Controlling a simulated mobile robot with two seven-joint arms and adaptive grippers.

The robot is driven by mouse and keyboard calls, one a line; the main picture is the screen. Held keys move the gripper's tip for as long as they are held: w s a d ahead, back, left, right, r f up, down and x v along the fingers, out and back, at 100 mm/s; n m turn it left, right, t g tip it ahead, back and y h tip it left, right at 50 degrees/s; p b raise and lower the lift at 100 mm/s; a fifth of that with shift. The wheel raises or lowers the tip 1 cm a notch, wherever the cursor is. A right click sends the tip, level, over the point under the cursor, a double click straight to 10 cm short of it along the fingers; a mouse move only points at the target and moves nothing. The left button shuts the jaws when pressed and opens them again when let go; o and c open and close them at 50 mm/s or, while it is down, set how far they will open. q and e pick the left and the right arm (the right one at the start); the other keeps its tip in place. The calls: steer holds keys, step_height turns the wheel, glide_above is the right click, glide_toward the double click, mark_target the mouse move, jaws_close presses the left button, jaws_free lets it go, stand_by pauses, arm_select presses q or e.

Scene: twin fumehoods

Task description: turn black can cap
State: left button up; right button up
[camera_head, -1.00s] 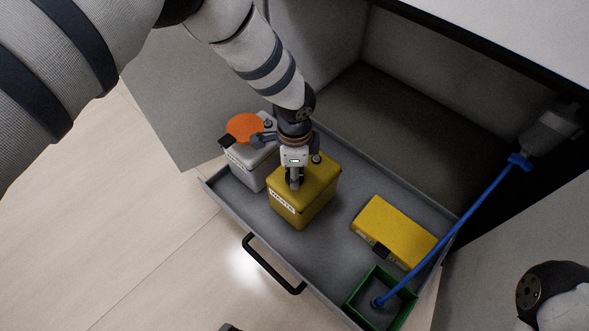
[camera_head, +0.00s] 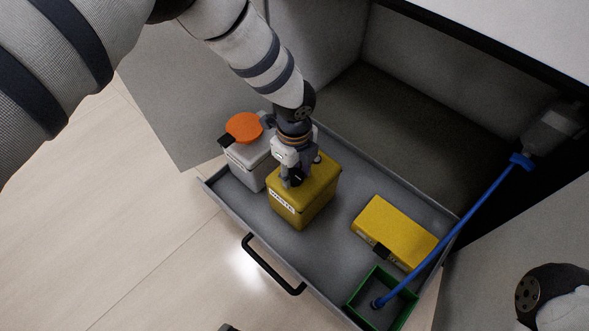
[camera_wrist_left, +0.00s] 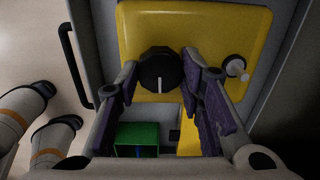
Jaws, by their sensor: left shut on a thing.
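A yellow can labelled as waste (camera_head: 312,205) stands upright in the pulled-out drawer. In the left wrist view its yellow top (camera_wrist_left: 222,30) shows, with a black cap (camera_wrist_left: 160,68) that bears a white line. My left gripper (camera_head: 292,178) points down at the can's top from above. In the left wrist view its purple-padded fingers (camera_wrist_left: 160,80) sit on both sides of the cap, shut on it. In the head view the gripper mostly hides the cap.
A white can (camera_head: 246,165) with an orange disc (camera_head: 244,126) above it stands left of the yellow can. A yellow box (camera_head: 395,232) lies at the right. A green open box (camera_head: 365,296) holds the end of a blue tube (camera_head: 455,232). The drawer (camera_head: 300,262) has bare floor between them.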

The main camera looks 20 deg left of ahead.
mark_target(294, 175)
stand_by(0.5)
arm_select(q)
steer(key=o, duration=1.2)
steer(key=shift+c, duration=0.2)
step_height(294, 175, up, 12)
